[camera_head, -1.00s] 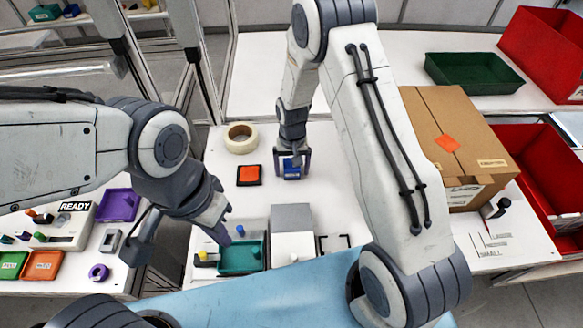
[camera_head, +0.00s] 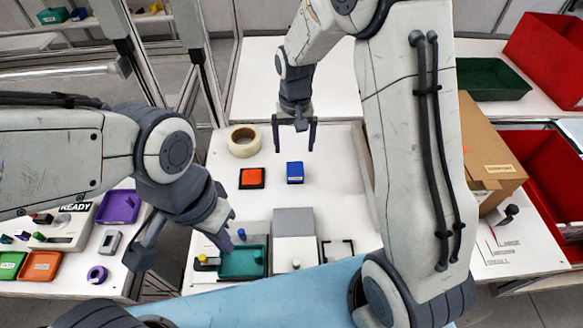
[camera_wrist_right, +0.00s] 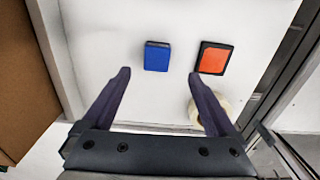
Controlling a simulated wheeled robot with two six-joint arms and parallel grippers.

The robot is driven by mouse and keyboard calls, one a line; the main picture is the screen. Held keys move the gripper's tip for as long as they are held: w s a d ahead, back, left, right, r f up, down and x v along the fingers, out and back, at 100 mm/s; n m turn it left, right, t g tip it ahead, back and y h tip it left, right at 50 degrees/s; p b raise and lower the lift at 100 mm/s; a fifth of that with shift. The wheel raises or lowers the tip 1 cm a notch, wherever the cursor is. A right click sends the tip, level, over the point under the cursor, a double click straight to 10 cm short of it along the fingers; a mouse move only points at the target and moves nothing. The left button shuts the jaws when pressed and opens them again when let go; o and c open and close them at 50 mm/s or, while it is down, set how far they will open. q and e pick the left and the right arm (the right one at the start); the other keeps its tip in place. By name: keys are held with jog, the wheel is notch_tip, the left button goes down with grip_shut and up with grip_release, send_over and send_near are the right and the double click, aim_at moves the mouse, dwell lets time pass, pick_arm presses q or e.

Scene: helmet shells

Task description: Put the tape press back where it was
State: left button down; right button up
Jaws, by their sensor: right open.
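A blue block (camera_head: 295,172) lies on the white table; it also shows in the right wrist view (camera_wrist_right: 156,56). I cannot tell for sure which thing is the tape press; a dark knobbed tool (camera_head: 508,211) stands on the right side table. My right gripper (camera_head: 294,138) is open and empty, above and behind the blue block in the head view. In the wrist view its fingers (camera_wrist_right: 160,76) are spread, with the block beyond the tips. My left gripper (camera_head: 182,250) has its fingers apart at the table's front left, one near the teal tray (camera_head: 240,262).
An orange pad (camera_head: 252,178) and a tape roll (camera_head: 243,141) lie left of the block. A cardboard box (camera_head: 488,150) stands right. The table right of the block is clear.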

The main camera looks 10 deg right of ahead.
jog(key=s+a+r+n, duration=0.4)
jog(key=s+a+r, duration=0.35)
jog(key=s, duration=0.35)
jog(key=s+a+r+n+y, duration=0.1)
jog(key=s+n, duration=0.4)
jog(key=s, duration=1)
jog(key=shift+s+a+r, duration=0.15)
jog(key=shift+s+r, duration=0.2)
jog(key=shift+r, duration=0.3)
